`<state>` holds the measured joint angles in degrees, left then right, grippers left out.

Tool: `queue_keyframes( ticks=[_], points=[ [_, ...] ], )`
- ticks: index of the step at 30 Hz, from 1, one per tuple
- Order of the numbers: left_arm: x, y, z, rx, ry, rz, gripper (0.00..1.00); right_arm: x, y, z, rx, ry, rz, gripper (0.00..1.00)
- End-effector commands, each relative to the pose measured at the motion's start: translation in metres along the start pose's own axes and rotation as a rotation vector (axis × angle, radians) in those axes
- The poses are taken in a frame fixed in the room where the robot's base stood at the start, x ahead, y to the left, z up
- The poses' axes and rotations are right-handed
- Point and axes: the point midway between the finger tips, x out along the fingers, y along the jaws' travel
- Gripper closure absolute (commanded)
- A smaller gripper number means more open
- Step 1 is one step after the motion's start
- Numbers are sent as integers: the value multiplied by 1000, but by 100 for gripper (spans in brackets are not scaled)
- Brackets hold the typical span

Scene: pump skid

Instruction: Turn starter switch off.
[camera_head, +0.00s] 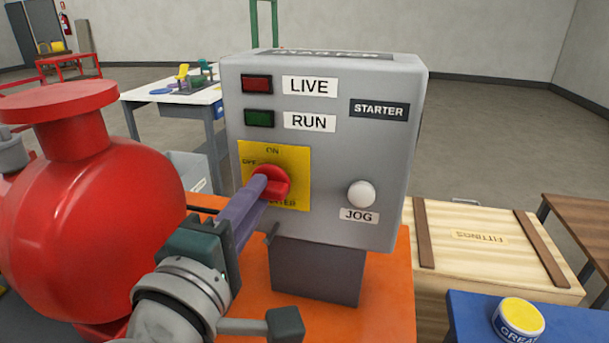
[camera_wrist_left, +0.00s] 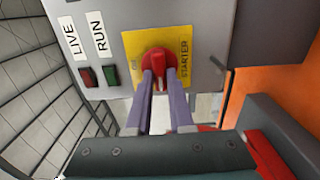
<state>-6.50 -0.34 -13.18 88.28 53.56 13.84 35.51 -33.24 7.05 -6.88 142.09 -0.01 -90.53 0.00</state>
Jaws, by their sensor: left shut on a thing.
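The grey starter box (camera_head: 330,140) stands on a dark pedestal over the orange skid base. Its red rotary switch (camera_head: 272,183) sits on a yellow plate (camera_head: 300,165) marked ON at the top; the other plate lettering is partly hidden. My left gripper (camera_head: 262,190) reaches in from the lower left with its purple fingers at the switch. In the left wrist view, the fingertips (camera_wrist_left: 159,82) are shut on the handle of the red switch (camera_wrist_left: 157,62). The fingers and knob hide the handle's exact angle. My right gripper is not in view.
The box also carries a red LIVE lamp (camera_head: 257,84), a green RUN lamp (camera_head: 259,118) and a white JOG button (camera_head: 361,194). A large red pump (camera_head: 90,200) stands close at left. A wooden fittings crate (camera_head: 485,250) and a grease tub (camera_head: 518,320) are at right.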

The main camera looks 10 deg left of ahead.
Motion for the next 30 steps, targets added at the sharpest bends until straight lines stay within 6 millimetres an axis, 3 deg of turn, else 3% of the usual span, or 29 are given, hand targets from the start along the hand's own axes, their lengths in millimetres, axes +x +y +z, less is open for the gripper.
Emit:
queue_keyframes(
  ticks=[14,15,22,30],
  points=[
    [0,0,0,-18,1,1,100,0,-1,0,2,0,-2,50],
    [0,0,0,-17,1,1,78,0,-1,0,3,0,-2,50],
    [0,0,0,-15,0,0,52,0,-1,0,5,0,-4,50],
    [-1,0,0,-14,0,0,50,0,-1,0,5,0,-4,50]
  ],
)
